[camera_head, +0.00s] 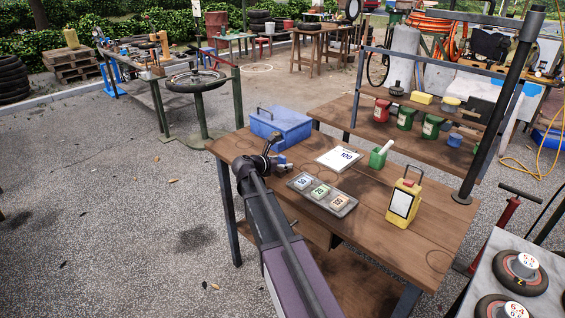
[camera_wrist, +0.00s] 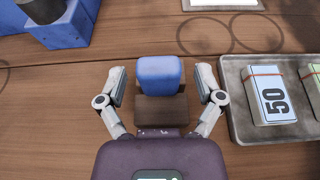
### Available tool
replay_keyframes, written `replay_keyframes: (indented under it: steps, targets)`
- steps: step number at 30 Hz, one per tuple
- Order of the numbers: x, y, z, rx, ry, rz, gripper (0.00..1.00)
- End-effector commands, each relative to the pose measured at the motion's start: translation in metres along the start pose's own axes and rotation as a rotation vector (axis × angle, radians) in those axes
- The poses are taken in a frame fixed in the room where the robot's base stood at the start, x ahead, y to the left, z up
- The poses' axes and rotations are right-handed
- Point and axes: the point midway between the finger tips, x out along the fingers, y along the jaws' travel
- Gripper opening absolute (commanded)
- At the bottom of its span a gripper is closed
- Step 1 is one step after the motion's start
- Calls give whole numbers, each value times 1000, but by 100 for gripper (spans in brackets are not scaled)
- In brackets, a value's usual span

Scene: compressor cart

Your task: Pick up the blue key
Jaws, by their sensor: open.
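The blue key (camera_wrist: 160,75) shows as a rounded blue block with a brown block (camera_wrist: 160,110) just below it in the wrist view. My gripper (camera_wrist: 161,82) is open, with one finger on each side of the blue key. Gaps show between the fingers and its sides, and no grip is visible. In the head view my gripper (camera_head: 272,158) is over the left part of the wooden workbench (camera_head: 300,222). A small blue patch shows beside it there, but most of that spot is hidden by my arm.
A metal tray (camera_head: 348,209) with number-marked bundles lies close to the right. A blue toolbox (camera_head: 290,127) stands behind. A white sheet (camera_head: 340,159), a green cup (camera_head: 378,158) and a yellow device (camera_head: 403,203) are farther right. A black post (camera_head: 490,115) rises at the bench's right end.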

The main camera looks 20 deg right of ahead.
Motion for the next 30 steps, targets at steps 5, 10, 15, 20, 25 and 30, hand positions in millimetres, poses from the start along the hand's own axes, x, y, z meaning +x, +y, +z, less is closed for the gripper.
replay_keyframes:
  steps: [5, 10, 15, 20, 25, 30]
  targets:
    - [0, 0, 0, 0, 0, 0, 74]
    - [0, 0, 0, 0, 0, 0, 23]
    - [0, 0, 0, 0, 0, 0, 11]
    - [0, 0, 0, 0, 0, 0, 11]
    - [1, -1, 2, 1, 1, -1, 11]
    - [-1, -1, 7, 1, 0, -1, 11]
